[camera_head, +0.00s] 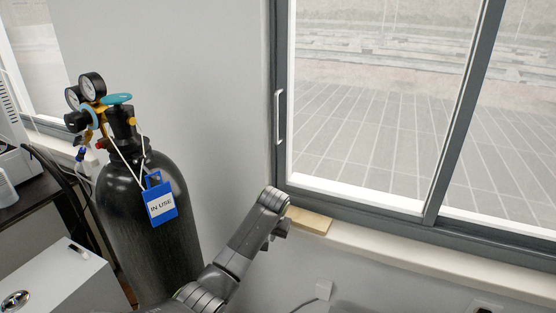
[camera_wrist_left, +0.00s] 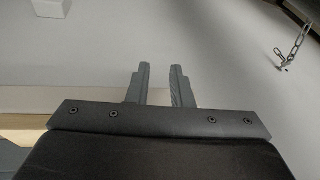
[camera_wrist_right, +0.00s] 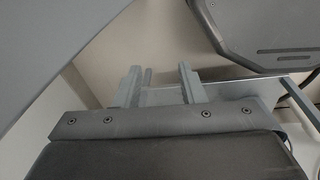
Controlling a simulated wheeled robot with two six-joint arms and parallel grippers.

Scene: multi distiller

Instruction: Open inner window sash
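The inner window sash (camera_head: 461,115) is a dark grey framed glass pane filling the left part of the window in the head view. A white vertical pull handle (camera_head: 280,117) is on its left stile. The sash sits against the left side of the frame, with no gap visible there. My left arm reaches up below the handle, beside the sill, apart from the handle. My left gripper (camera_wrist_left: 161,76) shows two fingers with a small empty gap between them. My right gripper (camera_wrist_right: 159,76) has its fingers spread and empty, and is out of the head view.
A wooden block (camera_head: 309,221) lies on the white sill (camera_head: 375,245) next to my left wrist. A black gas cylinder (camera_head: 150,238) with gauges and a blue "IN USE" tag (camera_head: 160,201) stands left of my arm. A chain (camera_wrist_left: 293,43) hangs in the left wrist view.

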